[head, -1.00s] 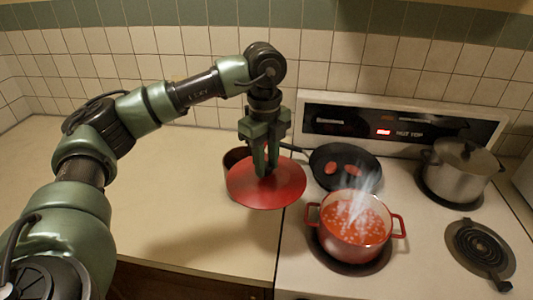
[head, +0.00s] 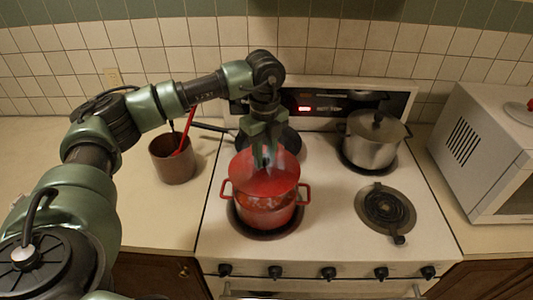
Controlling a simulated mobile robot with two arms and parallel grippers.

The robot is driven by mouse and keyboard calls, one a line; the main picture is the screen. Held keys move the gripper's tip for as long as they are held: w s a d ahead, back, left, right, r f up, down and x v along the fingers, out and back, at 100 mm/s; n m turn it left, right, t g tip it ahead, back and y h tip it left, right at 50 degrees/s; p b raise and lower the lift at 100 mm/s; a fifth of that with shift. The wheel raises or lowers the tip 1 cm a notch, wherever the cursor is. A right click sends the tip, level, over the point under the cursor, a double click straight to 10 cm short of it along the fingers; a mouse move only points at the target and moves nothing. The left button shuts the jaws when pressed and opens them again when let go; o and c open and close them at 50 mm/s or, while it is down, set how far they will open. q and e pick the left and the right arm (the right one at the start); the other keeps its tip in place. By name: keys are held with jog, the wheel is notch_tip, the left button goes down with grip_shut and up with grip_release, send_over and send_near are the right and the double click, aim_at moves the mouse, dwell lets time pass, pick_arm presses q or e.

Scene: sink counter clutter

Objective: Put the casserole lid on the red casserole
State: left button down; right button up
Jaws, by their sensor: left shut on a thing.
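The red casserole (head: 266,212) stands on the front left burner of the stove, its two handles to the left and right. Red contents show between its front rim and the lid. The red casserole lid (head: 278,182) is over the casserole's back part, tilted or still raised; I cannot tell whether it touches the rim. My left gripper (head: 264,160) is above the casserole, shut on the lid's knob, which is mostly hidden by the fingers and steam. My right gripper is not in view.
A frying pan (head: 285,140) sits on the back left burner behind my gripper. A steel pot (head: 372,142) with a lid is on the back right burner. A brown crock (head: 172,165) with a red utensil stands left; a microwave (head: 485,150) stands right.

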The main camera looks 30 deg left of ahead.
aim_at(266, 167)
pick_arm(q)
jog(key=shift+w+d+f+b, duration=0.1)
jog(key=shift+d+f+b, duration=0.1)
jog(key=shift+f+b, duration=0.7)
jog(key=shift+f, duration=0.05)
jog(key=shift+f+b, duration=1.4)
jog(key=shift+f, duration=0.5)
jog(key=shift+f, duration=0.3)
